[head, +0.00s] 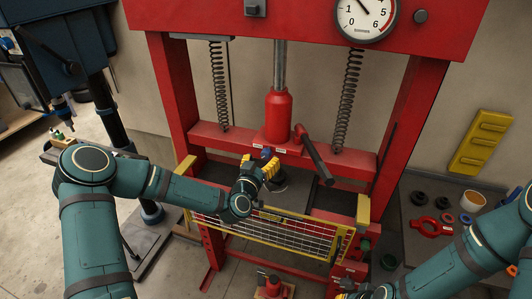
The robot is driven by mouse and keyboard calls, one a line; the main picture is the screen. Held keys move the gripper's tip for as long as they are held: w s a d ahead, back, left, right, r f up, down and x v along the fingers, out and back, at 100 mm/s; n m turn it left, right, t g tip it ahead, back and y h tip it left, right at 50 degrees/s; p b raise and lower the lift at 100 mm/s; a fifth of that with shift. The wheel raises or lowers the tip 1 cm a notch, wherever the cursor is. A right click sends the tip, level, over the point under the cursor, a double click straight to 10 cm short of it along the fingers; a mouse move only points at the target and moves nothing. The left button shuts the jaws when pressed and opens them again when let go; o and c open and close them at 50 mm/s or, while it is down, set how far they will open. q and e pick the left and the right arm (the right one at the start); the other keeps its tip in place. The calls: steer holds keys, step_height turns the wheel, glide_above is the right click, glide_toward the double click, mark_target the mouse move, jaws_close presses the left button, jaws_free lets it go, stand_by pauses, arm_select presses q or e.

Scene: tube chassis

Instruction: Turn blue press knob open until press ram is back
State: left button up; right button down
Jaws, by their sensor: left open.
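The blue knob (267,152) is small and sits low on the front of the press's red cylinder (278,116). My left gripper (268,164) has yellow fingers and is open right at the knob. The fingers partly hide the knob, and I cannot tell whether they touch it. A bright metal rod (280,64), seemingly the ram, stands out of the top of the cylinder toward the upper beam. My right gripper (350,290) is at the bottom edge, cut off and too small to judge.
A yellow mesh guard (275,228) stands low before the press, under my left forearm. A black-gripped lever (315,160) sticks out right of the cylinder. Coil springs (219,85) hang on both sides.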

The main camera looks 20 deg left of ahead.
mark_target(265, 156)
arm_select(q)
steer(key=shift+w+d, duration=0.1)
steer(key=shift+w, duration=1.75)
jaws_close()
